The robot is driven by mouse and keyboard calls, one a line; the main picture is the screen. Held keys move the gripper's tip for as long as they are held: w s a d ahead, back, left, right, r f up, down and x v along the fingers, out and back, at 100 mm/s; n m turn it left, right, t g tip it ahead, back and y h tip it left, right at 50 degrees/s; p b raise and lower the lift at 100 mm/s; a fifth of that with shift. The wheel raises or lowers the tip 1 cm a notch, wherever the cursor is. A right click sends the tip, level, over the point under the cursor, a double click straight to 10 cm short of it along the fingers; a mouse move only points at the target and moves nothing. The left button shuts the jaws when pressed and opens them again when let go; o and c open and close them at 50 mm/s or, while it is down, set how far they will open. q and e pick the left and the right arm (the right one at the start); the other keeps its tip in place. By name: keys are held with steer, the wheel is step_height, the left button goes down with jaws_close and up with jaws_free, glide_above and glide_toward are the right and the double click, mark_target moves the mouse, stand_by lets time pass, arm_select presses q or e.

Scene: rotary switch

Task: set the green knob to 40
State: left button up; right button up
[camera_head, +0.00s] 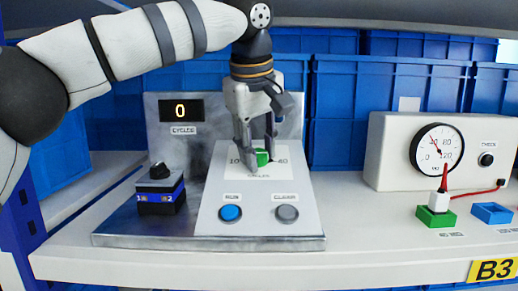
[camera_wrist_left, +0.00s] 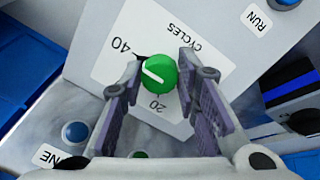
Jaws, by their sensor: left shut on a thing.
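The green knob (camera_head: 262,158) sits on the white dial plate of the metal panel, mostly behind my left gripper (camera_head: 256,152). In the left wrist view, the green knob (camera_wrist_left: 158,73) has a white pointer line running towards the left, a little below the direction of the printed 40 (camera_wrist_left: 121,45). The 20 (camera_wrist_left: 158,104) is printed below the knob. My left gripper (camera_wrist_left: 161,65) has a finger on each side of the knob and is shut on it. The marks between 20 and 40 are hidden by a finger. My right gripper is not in view.
A blue RUN button (camera_head: 230,213) and a grey CLEAR button (camera_head: 287,214) are below the dial. The display (camera_head: 180,110) reads 0. A gauge box (camera_head: 390,150) stands right. Blue bins line the back.

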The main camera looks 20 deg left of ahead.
mark_target(257, 175)
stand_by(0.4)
arm_select(q)
steer(key=o, duration=1.2)
steer(key=shift+c, duration=0.2)
steer(key=v, duration=0.5)
steer(key=shift+r, duration=0.25)
steer(key=s+d, duration=0.1)
steer(key=s, duration=1.1)
steer(key=shift+f, duration=0.2)
steer(key=shift+d, duration=0.1)
